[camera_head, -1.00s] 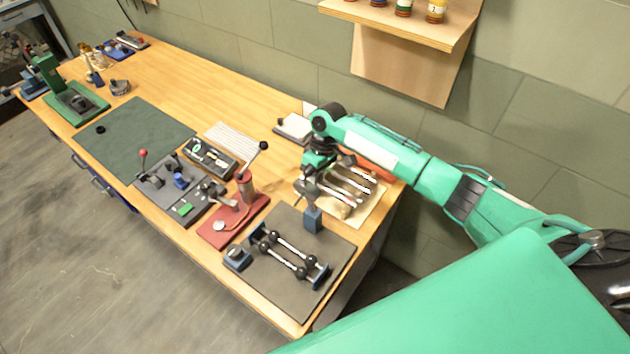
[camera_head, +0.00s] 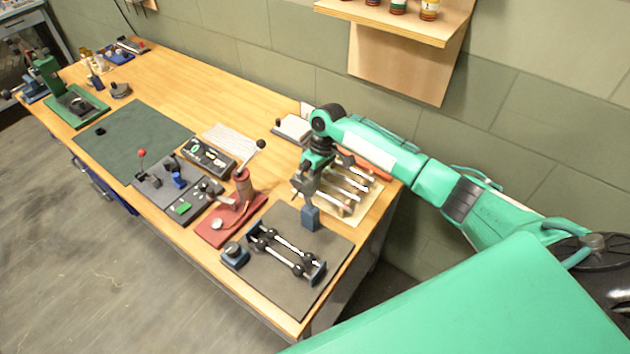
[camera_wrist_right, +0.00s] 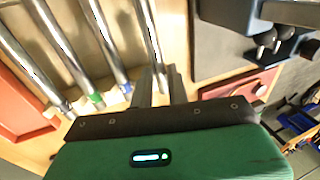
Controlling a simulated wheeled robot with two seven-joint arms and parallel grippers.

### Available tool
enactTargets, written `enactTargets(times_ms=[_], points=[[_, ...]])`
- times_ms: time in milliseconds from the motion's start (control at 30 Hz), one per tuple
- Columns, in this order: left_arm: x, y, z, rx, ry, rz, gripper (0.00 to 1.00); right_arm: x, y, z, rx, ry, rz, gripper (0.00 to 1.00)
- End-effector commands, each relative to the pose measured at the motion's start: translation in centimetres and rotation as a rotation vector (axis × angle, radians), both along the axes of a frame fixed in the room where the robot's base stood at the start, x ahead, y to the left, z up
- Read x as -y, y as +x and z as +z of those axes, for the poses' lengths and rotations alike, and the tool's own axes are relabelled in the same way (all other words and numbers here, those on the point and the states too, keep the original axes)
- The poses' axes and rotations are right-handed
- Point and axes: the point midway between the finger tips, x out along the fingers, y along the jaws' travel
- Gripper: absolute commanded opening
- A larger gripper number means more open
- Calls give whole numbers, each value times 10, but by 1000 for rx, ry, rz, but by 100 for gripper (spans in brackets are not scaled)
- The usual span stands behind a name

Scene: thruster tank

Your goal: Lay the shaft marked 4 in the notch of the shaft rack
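Several metal shafts lie side by side on a pale tray (camera_head: 359,217) at the right end of the bench. The wrist view shows their bright rods and coloured end bands, one blue and one green (camera_wrist_right: 95,97); I cannot read a mark 4. My right gripper (camera_head: 306,190) points down at the tray's left side. In the right wrist view its fingers (camera_wrist_right: 158,88) are around the end of the rightmost shaft (camera_wrist_right: 149,40); whether they grip it is unclear. A rack-like stand with two rods (camera_head: 287,252) is on the dark mat; no notch is discernible. My left gripper is out of view.
A blue block (camera_head: 310,218) stands on the dark mat (camera_head: 275,290) close to my right gripper. A red lever press (camera_head: 240,205) and a grey fixture stand to the left. A wall shelf (camera_head: 395,22) hangs above. The green mat (camera_head: 130,140) is mostly clear.

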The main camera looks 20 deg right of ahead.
Motion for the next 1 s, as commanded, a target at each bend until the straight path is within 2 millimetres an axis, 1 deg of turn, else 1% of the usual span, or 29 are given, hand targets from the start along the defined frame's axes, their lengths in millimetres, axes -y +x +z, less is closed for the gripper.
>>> enactTargets(times_ms=[33, 167, 267, 367, 400, 433, 600, 733, 900, 1000], points=[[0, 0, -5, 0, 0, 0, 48, -4, -15, -31, -39, -14, 10, 35], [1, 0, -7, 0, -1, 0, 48, -3, -15, -28, -36, -13, 9, 35], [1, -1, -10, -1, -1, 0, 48, 0, -13, -18, -32, -12, 8, 35], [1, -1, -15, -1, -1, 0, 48, 5, -12, 0, -28, -12, 8, 35], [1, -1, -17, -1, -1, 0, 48, 7, -11, 9, -26, -12, 5, 36], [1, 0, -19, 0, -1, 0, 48, 9, -10, 17, -22, -11, 5, 40], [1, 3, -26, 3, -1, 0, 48, 21, -5, 64, -3, -9, 0, 40], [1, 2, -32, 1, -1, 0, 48, 28, -3, 95, 6, -6, -2, 40], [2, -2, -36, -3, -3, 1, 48, 34, -2, 125, 13, -3, -1, 40], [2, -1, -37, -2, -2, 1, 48, 36, -1, 135, 14, -2, -2, 40]])
